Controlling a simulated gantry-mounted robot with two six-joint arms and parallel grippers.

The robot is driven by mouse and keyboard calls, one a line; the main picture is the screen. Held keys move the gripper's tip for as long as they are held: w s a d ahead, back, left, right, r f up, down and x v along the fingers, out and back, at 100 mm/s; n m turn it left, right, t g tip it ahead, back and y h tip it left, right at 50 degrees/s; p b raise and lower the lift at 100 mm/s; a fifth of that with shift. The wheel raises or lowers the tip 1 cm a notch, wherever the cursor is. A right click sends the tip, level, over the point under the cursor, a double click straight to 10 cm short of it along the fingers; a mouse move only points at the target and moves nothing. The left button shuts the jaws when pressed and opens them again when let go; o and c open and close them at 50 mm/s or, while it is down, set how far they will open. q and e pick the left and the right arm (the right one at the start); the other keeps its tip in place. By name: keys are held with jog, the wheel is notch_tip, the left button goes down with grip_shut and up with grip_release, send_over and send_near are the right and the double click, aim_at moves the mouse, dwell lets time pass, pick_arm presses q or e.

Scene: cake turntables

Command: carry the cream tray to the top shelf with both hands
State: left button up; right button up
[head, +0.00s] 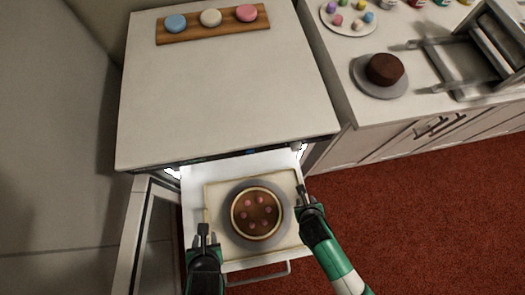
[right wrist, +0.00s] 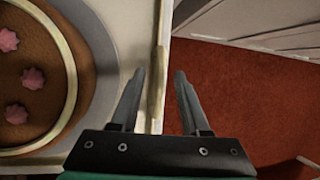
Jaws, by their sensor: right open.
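The cream tray (head: 215,193) lies flat on a white pulled-out shelf below the counter. On it is a grey round plate (head: 232,225) with a brown cake (head: 256,212) topped with several pink pieces. My left gripper (head: 203,232) is over the tray's near left side; its jaw gap is too small to judge. My right gripper (head: 304,194) is open at the tray's right edge. In the right wrist view its fingers (right wrist: 158,85) appear one on each side of that edge, with nothing gripped. I cannot tell whether either gripper touches the tray.
An open door (head: 155,235) stands left of the shelf, and a handle (head: 258,275) is at its front. The pale countertop (head: 225,95) is clear except for a wooden board (head: 212,24) with macarons. A dark cake (head: 385,69) stands on the right counter.

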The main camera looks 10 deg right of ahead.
jog(key=v, duration=0.9)
jog(key=shift+s+r, duration=0.2)
jog(key=shift+r, duration=0.15)
